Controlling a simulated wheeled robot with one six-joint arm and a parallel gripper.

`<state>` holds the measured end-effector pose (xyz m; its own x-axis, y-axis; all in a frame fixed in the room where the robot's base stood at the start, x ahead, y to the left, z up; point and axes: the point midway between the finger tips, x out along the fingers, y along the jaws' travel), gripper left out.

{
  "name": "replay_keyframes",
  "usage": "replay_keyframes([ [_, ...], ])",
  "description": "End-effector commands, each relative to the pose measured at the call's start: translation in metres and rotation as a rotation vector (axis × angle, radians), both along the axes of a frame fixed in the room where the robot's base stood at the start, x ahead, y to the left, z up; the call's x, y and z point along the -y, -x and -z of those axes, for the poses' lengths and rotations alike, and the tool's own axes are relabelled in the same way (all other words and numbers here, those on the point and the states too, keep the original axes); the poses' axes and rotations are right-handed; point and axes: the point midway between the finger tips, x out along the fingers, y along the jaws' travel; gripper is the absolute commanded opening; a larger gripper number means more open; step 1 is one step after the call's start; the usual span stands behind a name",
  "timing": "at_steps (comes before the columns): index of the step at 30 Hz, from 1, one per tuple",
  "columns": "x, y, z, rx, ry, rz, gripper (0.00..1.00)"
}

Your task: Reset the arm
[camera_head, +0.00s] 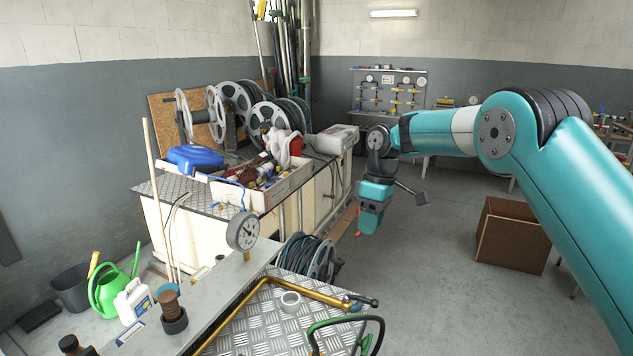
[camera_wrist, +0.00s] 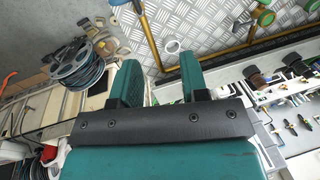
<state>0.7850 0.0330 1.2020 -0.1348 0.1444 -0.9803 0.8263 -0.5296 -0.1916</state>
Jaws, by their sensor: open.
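My teal arm reaches in from the right in the head view. My gripper (camera_head: 368,222) hangs pointing down in front of the workbench's right end, above the floor. In the wrist view the two teal fingers of my gripper (camera_wrist: 160,82) stand apart with nothing between them. Beyond them lie the diamond-plate surface (camera_wrist: 190,22) and a white ring (camera_wrist: 172,46). The ring also shows on the plate in the head view (camera_head: 290,299), apart from my gripper.
A pressure gauge (camera_head: 243,232) stands on the near bench. A coiled hose reel (camera_head: 309,258) sits on the floor beside it. Hose reels (camera_head: 268,117), a blue case (camera_head: 194,158) and a tool crate (camera_head: 283,188) are on the far bench. A brown box (camera_head: 511,237) stands right; the floor between is clear.

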Motion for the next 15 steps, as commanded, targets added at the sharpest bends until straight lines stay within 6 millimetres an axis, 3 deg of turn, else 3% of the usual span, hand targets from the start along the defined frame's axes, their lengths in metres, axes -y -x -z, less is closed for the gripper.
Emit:
replay_keyframes([
  [3,-0.014,0.049,-0.029,0.019,-0.031,0.058,0.41],
  [7,-0.023,0.113,-0.052,0.03,-0.065,0.131,0.41],
  [11,-0.027,0.186,-0.06,0.039,-0.101,0.202,0.41],
  [15,-0.024,0.268,-0.052,0.043,-0.139,0.279,0.41],
])
